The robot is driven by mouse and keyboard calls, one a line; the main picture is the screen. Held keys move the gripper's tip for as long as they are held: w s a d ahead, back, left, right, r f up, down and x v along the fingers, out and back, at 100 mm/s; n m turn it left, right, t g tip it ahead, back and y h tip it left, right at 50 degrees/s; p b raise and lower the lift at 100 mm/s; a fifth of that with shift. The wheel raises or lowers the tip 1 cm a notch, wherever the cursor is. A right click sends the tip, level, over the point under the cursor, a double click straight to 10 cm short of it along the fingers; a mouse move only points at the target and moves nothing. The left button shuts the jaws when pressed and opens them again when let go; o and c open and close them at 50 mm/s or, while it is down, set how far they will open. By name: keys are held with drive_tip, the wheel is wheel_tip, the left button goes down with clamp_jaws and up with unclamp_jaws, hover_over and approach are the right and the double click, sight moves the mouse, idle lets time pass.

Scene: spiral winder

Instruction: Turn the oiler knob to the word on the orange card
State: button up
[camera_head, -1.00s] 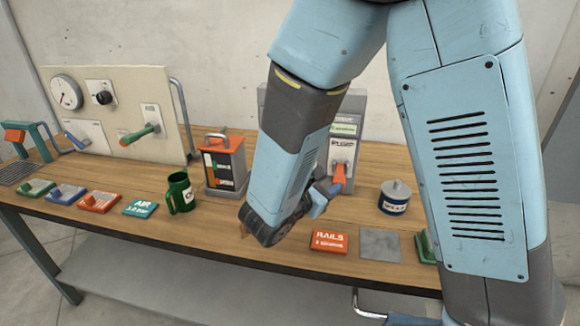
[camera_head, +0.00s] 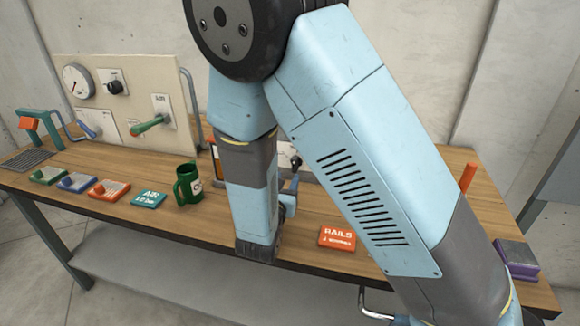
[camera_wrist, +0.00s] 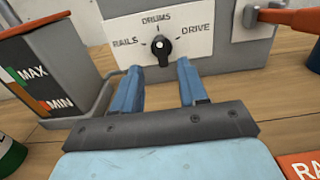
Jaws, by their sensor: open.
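The black oiler knob (camera_wrist: 161,47) sits on a white plate (camera_wrist: 125,27) lettered RAILS at left, DRUMS at top and DRIVE at right. A white mark shows on the knob's upper part and it seems to point up toward DRUMS. My gripper (camera_wrist: 160,72) is open and empty, with its two blue fingers just in front of and below the knob, one to each side. In the head view the knob (camera_head: 296,161) shows just right of my forearm. The orange card (camera_head: 337,238) reads RAILS; its corner (camera_wrist: 303,167) shows in the wrist view.
A container marked MAX and MIN (camera_wrist: 75,62) stands left of the plate. An orange lever (camera_wrist: 285,18) is at upper right. A green mug (camera_head: 187,186), a teal AIR card (camera_head: 148,199) and a gauge board (camera_head: 150,80) stand further left.

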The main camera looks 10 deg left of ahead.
sight(294, 164)
drive_tip(key=w, duration=0.5)
drive_tip(key=w+d, duration=0.1)
drive_tip(key=w, duration=0.1)
drive_tip(key=shift+w, duration=0.3)
